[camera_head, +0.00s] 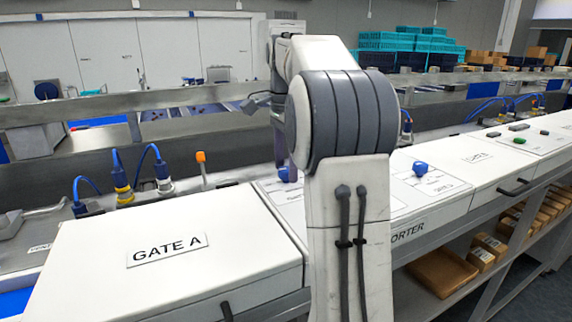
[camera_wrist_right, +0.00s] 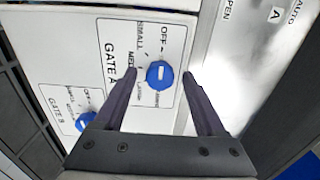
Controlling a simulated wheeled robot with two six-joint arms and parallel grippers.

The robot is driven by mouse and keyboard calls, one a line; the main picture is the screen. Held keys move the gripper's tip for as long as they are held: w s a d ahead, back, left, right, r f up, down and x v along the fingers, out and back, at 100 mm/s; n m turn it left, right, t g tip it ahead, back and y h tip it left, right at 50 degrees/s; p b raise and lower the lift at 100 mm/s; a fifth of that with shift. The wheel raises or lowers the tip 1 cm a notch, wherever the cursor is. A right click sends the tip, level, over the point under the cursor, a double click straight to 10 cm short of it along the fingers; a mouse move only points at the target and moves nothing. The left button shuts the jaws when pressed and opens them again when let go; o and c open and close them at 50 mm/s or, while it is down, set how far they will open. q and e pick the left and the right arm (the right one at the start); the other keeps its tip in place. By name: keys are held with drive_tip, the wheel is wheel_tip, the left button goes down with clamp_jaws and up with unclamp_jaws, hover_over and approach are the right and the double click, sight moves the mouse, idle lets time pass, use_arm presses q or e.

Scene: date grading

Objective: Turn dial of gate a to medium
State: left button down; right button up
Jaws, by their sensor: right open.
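The gate A dial is a round blue knob (camera_wrist_right: 160,74) on a white panel (camera_wrist_right: 125,45) printed with GATE A and size words around it. A pale mark shows on the knob, but I cannot tell which word it points to. My right gripper (camera_wrist_right: 145,71) is open, with one dark finger on each side of the knob, the right finger nearer to it; I cannot tell whether either touches. In the head view a blue knob (camera_head: 288,174) sits below the right gripper, which is largely hidden behind my arm. My left gripper is not in view.
The gate B dial (camera_wrist_right: 86,121) is at lower left in the wrist view. A white cover marked GATE A (camera_head: 165,250) lies left of my arm in the head view. Another blue knob (camera_head: 420,168) is to its right. Blue-cabled fittings (camera_head: 122,190) stand behind the cover.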

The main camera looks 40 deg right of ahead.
clamp_jaws()
drive_tip(key=n+p, duration=0.2)
drive_tip(key=shift+r+n, duration=0.2)
drive_tip(key=shift+n, duration=0.2)
drive_tip(key=n+p, duration=0.3)
drive_tip(key=n, duration=0.2)
drive_tip(key=shift+n, duration=0.3)
drive_tip(key=n+p, duration=0.2)
drive_tip(key=n, duration=0.3)
drive_tip(key=shift+p, duration=0.3)
drive_tip(key=shift+f+n+p, duration=0.1)
drive_tip(key=shift+n+p, duration=0.55)
drive_tip(key=shift+n, duration=1.45)
